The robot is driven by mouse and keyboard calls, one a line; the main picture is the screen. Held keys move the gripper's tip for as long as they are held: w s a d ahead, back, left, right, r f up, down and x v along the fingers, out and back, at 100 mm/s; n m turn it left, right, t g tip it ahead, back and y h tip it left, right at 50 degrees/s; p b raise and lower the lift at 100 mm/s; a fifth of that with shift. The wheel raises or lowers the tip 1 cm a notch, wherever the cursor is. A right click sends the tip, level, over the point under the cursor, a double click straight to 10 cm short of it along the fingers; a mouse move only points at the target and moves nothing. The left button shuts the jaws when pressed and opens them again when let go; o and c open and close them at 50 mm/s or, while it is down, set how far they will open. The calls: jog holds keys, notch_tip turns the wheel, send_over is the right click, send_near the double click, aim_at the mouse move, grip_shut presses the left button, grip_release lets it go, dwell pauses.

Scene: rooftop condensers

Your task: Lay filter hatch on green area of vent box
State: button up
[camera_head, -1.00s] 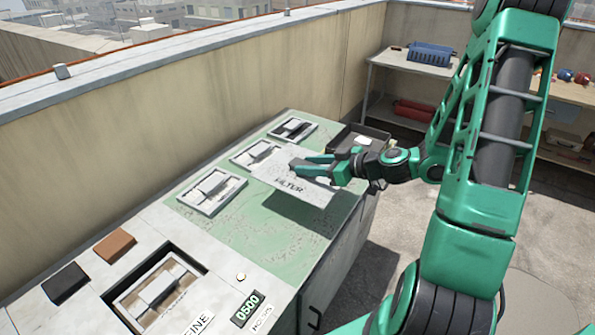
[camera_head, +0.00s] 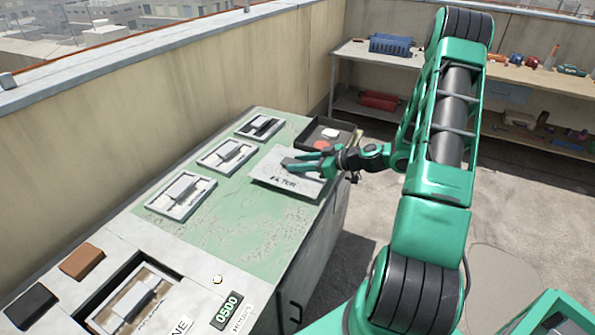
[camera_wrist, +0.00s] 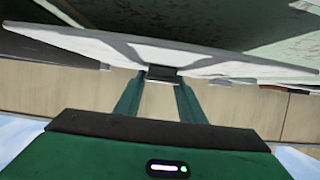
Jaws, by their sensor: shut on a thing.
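The filter hatch (camera_head: 280,178) is a pale grey plate with "FILTER" lettered on it. My gripper (camera_head: 297,163) is shut on the hatch, reaching over it from the right. In the wrist view the hatch (camera_wrist: 230,66) spans the picture nearly edge-on, its grip bar (camera_wrist: 161,72) between my green fingers (camera_wrist: 160,95). In the head view the hatch is over the right part of the green area (camera_head: 235,235) of the vent box; I cannot tell whether it touches. Most of its grip is hidden by the fingers.
Several framed panels with handles (camera_head: 181,195) line the back of the green area. A black tray (camera_head: 322,138) with small items stands beyond the hatch. A recessed panel (camera_head: 135,298) and a "0500" display (camera_head: 227,311) are at the front. The front part of the green area is clear.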

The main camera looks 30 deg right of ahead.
notch_tip(320, 180, down, 3)
jog(key=shift+r, duration=0.1)
jog(key=o, duration=1.3)
